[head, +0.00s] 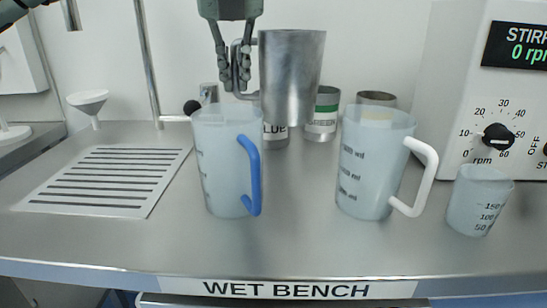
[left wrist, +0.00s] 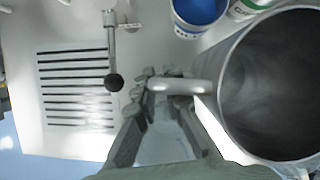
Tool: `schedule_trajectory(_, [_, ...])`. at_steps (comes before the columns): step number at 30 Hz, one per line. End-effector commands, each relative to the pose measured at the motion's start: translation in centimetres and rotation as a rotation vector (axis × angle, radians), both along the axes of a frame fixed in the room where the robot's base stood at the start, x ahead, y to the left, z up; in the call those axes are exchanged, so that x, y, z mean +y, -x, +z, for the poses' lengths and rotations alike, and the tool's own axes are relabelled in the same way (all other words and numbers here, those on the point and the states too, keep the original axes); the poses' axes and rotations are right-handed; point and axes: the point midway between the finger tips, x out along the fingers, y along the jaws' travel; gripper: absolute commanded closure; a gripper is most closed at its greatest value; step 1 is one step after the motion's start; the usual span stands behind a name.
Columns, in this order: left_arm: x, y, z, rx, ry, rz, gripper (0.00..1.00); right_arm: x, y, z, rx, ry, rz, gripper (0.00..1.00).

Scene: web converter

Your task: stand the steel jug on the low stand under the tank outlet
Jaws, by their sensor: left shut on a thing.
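The steel jug (head: 293,75), a plain grey metal cylinder, is held upright above the back of the bench. My left gripper (head: 236,80) comes down from above and is shut on the jug's handle, left of its body. In the left wrist view the fingertips (left wrist: 158,85) close on the handle (left wrist: 180,88), and the open mouth of the steel jug (left wrist: 275,85) looks empty. I cannot make out the low stand or the tank outlet for certain. My right gripper is not in view.
A translucent jug with a blue handle (head: 222,165) and one with a white handle (head: 370,165) stand in front. A small beaker (head: 478,205) and stirrer (head: 500,95) are at right. A slotted plate (head: 75,200) and black-knobbed lever (head: 191,107) are at left. Labelled cans (head: 322,115) stand behind.

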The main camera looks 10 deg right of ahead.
Motion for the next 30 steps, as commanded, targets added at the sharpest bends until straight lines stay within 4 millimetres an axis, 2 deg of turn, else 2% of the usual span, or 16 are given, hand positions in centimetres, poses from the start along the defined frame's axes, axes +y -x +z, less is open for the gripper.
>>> schedule_trajectory(6, [0.1,0.0,-4.1,0.002,0.0,0.0,1.0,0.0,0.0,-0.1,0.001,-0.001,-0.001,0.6])
schedule_trajectory(14, [0.0,0.0,-6.4,0.002,0.0,0.0,1.0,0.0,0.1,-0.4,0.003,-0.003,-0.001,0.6])
schedule_trajectory(20, [0.0,0.0,-9.1,0.002,0.0,0.0,1.0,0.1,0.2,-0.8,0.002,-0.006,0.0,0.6])
schedule_trajectory(30, [0.0,0.0,-9.6,0.0,0.0,0.001,1.0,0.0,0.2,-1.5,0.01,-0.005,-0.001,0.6])
